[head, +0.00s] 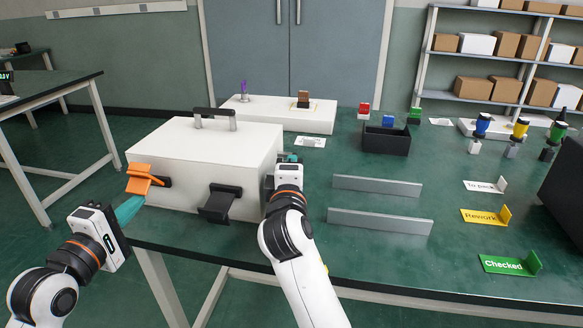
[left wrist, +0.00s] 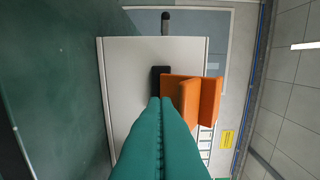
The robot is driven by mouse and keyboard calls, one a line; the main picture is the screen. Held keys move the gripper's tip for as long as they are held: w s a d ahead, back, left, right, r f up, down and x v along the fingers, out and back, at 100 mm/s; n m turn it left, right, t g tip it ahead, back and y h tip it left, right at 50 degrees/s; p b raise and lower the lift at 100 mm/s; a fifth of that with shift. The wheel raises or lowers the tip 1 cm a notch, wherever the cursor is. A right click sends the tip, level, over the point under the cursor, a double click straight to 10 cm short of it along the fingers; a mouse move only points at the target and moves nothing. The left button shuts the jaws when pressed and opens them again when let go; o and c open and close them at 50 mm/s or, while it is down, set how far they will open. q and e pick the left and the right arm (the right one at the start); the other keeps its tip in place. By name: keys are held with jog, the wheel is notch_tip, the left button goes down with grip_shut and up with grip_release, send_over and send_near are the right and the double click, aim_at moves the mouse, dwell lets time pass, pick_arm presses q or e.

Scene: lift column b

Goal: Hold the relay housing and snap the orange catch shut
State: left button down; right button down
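The relay housing (head: 205,150) is a white box with a black top handle, standing at the table's left front. The orange catch (head: 143,182) is on its front left, on a black mount, and its flap sticks out from the face. It also shows in the left wrist view (left wrist: 208,98). A black latch (head: 219,203) sits further right on the front. My left gripper (head: 129,209) has its teal fingers together, empty, tips close to the catch; contact is unclear. My right gripper (head: 287,160) is at the housing's right side; its fingers are mostly hidden.
Two grey rails (head: 378,221) lie right of my right arm. A black bin (head: 386,140) and a white board (head: 283,114) are behind. Label stands, including the green Checked one (head: 510,264), are at the right. The front middle of the table is clear.

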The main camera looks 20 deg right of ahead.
aim_at(140, 177)
pick_arm(q)
jog(key=shift+r, duration=0.1)
pick_arm(e)
jog(key=shift+f, duration=0.15)
pick_arm(q)
jog(key=shift+w+d+r, duration=0.1)
jog(key=shift+w+r, duration=0.05)
jog(key=shift+r, duration=0.6)
jog(key=shift+w+d+r, duration=0.2)
jog(key=shift+r, duration=0.55)
jog(key=shift+w+d+r, duration=0.15)
jog(key=shift+w+r, duration=0.05)
jog(key=shift+r, duration=0.05)
jog(key=shift+f, duration=0.6)
jog(key=shift+s, duration=0.1)
